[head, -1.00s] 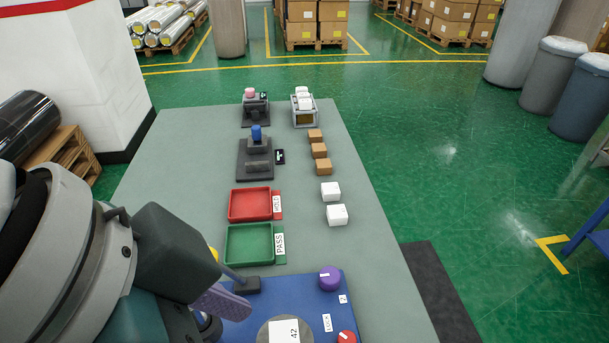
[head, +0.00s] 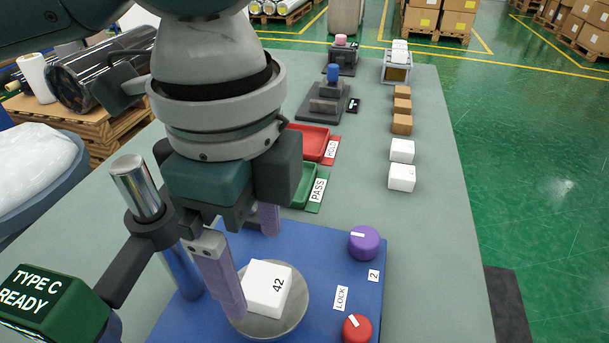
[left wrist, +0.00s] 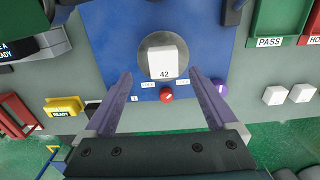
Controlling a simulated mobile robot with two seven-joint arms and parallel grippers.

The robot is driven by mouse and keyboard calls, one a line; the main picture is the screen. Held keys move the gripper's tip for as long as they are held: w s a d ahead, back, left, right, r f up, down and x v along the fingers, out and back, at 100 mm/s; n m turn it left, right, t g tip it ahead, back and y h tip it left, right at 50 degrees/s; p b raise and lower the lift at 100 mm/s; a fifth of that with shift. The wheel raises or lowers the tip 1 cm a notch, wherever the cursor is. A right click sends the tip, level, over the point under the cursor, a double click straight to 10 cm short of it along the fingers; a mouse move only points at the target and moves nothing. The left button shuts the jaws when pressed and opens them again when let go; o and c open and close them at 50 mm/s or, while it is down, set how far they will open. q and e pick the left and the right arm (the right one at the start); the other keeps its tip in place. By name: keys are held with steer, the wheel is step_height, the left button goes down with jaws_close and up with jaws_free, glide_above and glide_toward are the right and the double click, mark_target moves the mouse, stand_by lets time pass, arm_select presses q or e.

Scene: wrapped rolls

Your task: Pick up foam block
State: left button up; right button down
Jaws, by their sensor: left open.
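A white foam block (head: 268,289) marked 42 lies on a round grey disc (head: 297,318) set in a blue panel (head: 330,262). It also shows in the left wrist view (left wrist: 163,61), lined up between my fingertips. My left gripper (head: 252,268) is open, with one purple finger beside the block's left side and the other behind it. I see no finger touching the block; the exact height of the fingertips over it is unclear. My right gripper is not in view.
A purple knob (head: 364,243) and a red knob (head: 357,328) stand on the panel's right. A chrome-topped post (head: 137,188) and a "TYPE C READY" box (head: 50,303) stand at left. Green (head: 303,193) and red (head: 311,142) trays and white blocks (head: 402,177) lie farther back.

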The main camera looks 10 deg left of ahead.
mark_target(264, 281)
arm_select(q)
steer(key=f, duration=0.5)
steer(key=shift+w+d, duration=0.1)
steer(key=shift+w, duration=0.15)
jaws_close()
stand_by(0.4)
steer(key=shift+r, duration=0.1)
